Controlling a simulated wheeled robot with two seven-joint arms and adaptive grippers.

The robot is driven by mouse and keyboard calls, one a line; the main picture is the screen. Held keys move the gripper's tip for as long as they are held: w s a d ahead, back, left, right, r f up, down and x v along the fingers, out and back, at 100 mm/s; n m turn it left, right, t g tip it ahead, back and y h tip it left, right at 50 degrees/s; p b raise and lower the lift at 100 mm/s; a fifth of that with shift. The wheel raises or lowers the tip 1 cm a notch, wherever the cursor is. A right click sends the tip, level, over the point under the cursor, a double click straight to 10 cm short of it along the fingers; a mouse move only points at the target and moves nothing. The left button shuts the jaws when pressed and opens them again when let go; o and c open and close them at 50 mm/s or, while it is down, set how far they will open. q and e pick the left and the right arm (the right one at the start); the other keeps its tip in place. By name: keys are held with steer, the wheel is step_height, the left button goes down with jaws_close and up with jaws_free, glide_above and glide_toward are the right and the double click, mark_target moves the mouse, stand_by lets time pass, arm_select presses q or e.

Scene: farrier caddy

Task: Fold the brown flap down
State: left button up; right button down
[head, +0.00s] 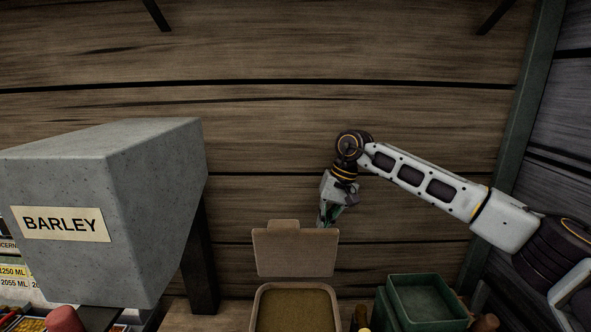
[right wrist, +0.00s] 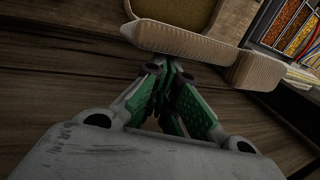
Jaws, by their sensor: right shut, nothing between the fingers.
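The brown flap (head: 295,252) stands up, open, at the back of a brown box (head: 256,305) whose inside looks greenish-brown. My right gripper (head: 325,219) is behind the flap near its top right corner, pointing down, with its fingertips partly hidden by the flap. In the right wrist view the green-padded fingers (right wrist: 168,85) are shut and empty, close to the flap's edge (right wrist: 190,43). I cannot tell whether they touch it. The box's filled inside (right wrist: 178,12) shows beyond the flap there. My left gripper is not in view.
A grey bin labelled BARLEY (head: 100,215) stands large at the left. A green open box (head: 425,300) is right of the brown box. A plank wall (head: 270,130) closes the back. Coloured compartments (right wrist: 295,30) show at the right wrist view's upper right.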

mark_target(328, 230)
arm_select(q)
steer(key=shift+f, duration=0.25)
arm_select(e)
steer(key=shift+s, duration=0.35)
arm_select(q)
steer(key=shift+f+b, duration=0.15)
steer(key=shift+b, duration=0.25)
arm_select(e)
steer(key=shift+s, duration=0.35)
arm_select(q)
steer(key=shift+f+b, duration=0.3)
arm_select(e)
steer(key=shift+s, duration=0.4)
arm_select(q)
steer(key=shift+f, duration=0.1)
arm_select(e)
steer(key=shift+s, duration=0.3)
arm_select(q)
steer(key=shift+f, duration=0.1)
arm_select(e)
steer(key=shift+s, duration=0.1)
